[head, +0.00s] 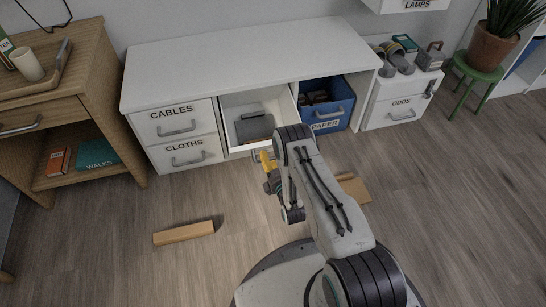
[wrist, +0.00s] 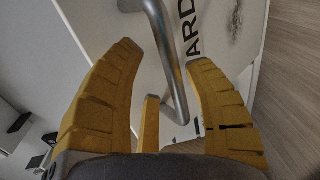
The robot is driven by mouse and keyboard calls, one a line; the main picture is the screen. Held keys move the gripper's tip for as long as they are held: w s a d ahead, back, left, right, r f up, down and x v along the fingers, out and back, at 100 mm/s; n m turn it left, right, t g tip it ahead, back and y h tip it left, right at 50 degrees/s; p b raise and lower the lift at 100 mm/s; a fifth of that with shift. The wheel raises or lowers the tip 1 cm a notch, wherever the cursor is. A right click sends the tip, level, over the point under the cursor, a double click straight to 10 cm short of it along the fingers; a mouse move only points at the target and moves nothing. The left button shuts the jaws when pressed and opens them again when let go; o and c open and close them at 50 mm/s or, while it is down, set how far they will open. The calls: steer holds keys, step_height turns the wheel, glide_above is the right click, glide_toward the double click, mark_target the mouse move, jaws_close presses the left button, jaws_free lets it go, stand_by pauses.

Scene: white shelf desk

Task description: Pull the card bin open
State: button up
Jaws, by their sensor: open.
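The card bin (head: 236,150) is a white drawer in the middle of the white desk. It stands out from the desk front, and its inside shows from above with a grey object (head: 254,127) in it. Its front (wrist: 225,35) carries dark letters reading "ARD" in the wrist view, the rest cut off. The fingers are apart, with gaps to the handle. My arm hides part of the drawer's right front.
The blue PAPER bin (head: 325,107) is just right of the card bin. CABLES (head: 173,120) and CLOTHS (head: 188,153) drawers are shut at left. A wooden block (head: 184,233) lies on the floor at left, and another (head: 355,188) lies beside my arm. Floor between is clear.

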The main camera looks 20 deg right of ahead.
step_height(320, 180, up, 9)
steer(key=shift+r, duration=0.2)
stand_by(0.3)
steer(key=shift+o, duration=0.3)
